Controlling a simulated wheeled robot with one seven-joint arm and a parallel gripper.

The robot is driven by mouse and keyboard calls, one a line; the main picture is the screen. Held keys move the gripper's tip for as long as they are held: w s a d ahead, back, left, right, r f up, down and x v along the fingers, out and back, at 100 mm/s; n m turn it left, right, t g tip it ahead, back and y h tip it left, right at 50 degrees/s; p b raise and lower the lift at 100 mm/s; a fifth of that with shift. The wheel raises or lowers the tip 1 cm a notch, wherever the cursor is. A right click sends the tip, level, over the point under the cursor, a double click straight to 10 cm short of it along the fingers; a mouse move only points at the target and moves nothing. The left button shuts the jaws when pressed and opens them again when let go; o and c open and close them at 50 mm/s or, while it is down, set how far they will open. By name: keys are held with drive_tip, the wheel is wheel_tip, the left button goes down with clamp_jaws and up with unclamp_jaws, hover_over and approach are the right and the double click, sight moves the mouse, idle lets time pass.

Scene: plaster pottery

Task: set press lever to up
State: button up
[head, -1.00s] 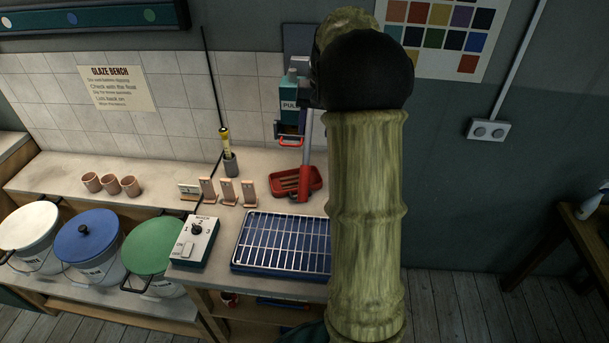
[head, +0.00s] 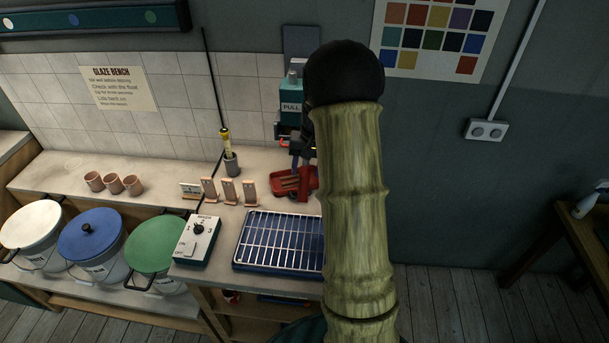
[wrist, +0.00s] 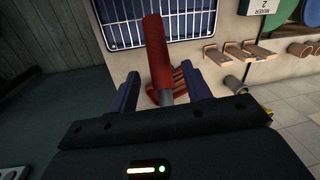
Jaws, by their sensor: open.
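The press lever has a red handle (wrist: 157,48) on a grey rod (wrist: 166,97). In the wrist view it runs between my two dark blue fingers, and the red handle reaches out past them. In the head view the lever points downward, its handle (head: 304,184) low in front of the red tray, and my arm hides most of its rod. The teal press body with a "PULL" label (head: 291,107) is on the wall. My gripper (wrist: 160,74) is open around the lever, with a gap visible on both sides; it shows partly in the head view (head: 301,160).
A red tray (head: 279,187) lies on the bench behind the handle. A wire rack over a blue tray (head: 278,240), a switch box (head: 197,240) and small pinkish stands (head: 228,190) are nearby. Lidded buckets (head: 92,243) stand at the left.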

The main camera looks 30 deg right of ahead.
sight(305, 174)
drive_tip(key=f, duration=0.4)
drive_tip(key=shift+w+a+f+p, duration=0.1)
drive_tip(key=shift+w+a+p, duration=0.05)
drive_tip(key=shift+a+p, duration=0.15)
clamp_jaws()
